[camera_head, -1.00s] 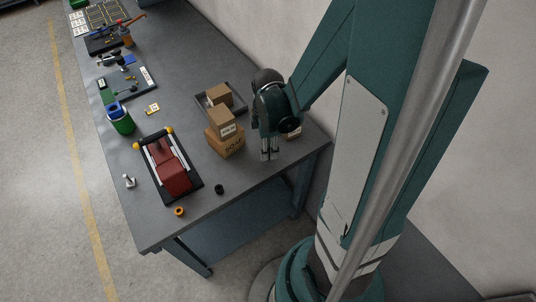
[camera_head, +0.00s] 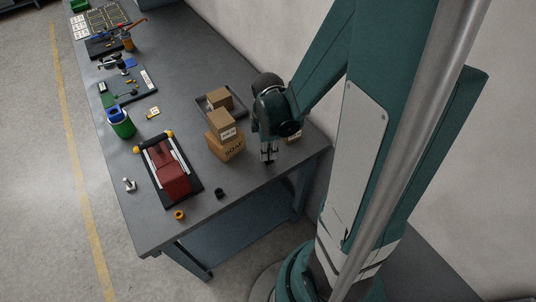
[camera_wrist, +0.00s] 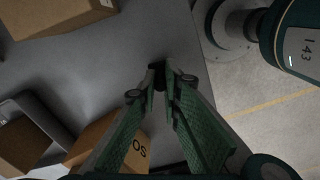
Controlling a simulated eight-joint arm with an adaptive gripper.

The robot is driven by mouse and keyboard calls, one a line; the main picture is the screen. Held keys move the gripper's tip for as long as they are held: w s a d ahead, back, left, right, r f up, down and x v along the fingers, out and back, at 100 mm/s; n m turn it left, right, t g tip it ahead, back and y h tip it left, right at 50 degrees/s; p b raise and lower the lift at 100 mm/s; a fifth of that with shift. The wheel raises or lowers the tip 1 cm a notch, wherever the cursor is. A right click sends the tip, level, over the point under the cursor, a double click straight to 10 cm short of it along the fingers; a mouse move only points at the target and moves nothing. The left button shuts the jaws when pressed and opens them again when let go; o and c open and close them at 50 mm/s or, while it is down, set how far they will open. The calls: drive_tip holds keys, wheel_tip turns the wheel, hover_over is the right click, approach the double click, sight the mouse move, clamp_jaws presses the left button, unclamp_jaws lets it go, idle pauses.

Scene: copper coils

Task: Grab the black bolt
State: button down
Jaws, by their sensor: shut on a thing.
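My gripper (camera_head: 268,157) is low over the table's right end, to the right of the stacked boxes. In the wrist view my gripper's fingers (camera_wrist: 160,80) are drawn together at their tips on a small dark thing, the black bolt (camera_wrist: 157,72). Only a small dark part of the bolt shows between and beyond the fingertips, so its full shape is hidden. In the head view it is too small to tell apart from the dark fingertips.
Cardboard boxes (camera_head: 226,147) stand left of my gripper, with a grey tray (camera_head: 238,97) behind them. A red device (camera_head: 172,180), a small black ring-like piece (camera_head: 220,193) and an orange one (camera_head: 180,215) lie further left. The table edge (camera_wrist: 206,75) is close by.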

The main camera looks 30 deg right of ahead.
drive_tip(key=shift+r, duration=0.1)
drive_tip(key=shift+r+p, duration=1)
drive_tip(key=shift+r, duration=3.9)
